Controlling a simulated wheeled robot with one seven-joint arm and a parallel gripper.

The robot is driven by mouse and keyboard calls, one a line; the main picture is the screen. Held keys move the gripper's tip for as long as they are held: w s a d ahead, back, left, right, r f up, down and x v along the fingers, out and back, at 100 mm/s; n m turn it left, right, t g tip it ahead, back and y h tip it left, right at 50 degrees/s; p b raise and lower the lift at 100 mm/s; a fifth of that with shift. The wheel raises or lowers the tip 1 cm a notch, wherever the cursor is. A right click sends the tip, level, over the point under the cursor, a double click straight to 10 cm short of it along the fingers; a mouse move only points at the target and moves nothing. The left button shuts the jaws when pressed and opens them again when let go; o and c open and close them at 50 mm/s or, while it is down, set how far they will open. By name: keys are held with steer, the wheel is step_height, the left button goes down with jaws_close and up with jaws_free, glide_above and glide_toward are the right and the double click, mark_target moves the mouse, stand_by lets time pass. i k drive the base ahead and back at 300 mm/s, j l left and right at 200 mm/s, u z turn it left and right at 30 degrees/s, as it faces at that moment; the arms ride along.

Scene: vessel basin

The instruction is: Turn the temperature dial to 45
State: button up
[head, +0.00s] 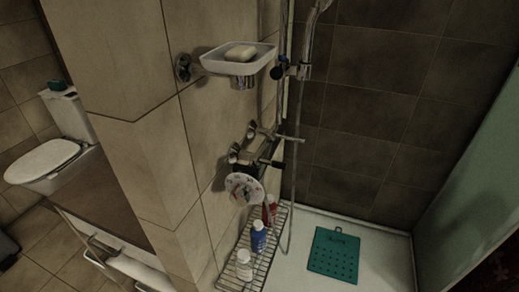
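The temperature dial (240,182) is a pale round disc with small reddish and dark marks around its face. It sits at the near end of the shower mixer (255,155) on the tiled wall, left of the picture's middle. The numbers are too small to read, so I cannot tell its setting. A dark lever and metal fittings stick out from the mixer above and behind the dial. My gripper is not in view.
A white soap dish (238,65) with soap (241,53) juts out above the mixer. Below the dial, a wire rack (262,270) holds blue (259,238), white (244,266) and red (270,212) bottles. A shower hose (292,205) hangs close by. A green mat (333,255) lies on the shower floor.

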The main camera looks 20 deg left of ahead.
mark_target(241, 194)
steer(key=k+j, duration=0.1)
steer(key=j, duration=1.3)
steer(key=k+j, duration=0.15)
steer(key=j, duration=0.5)
steer(key=z, duration=0.05)
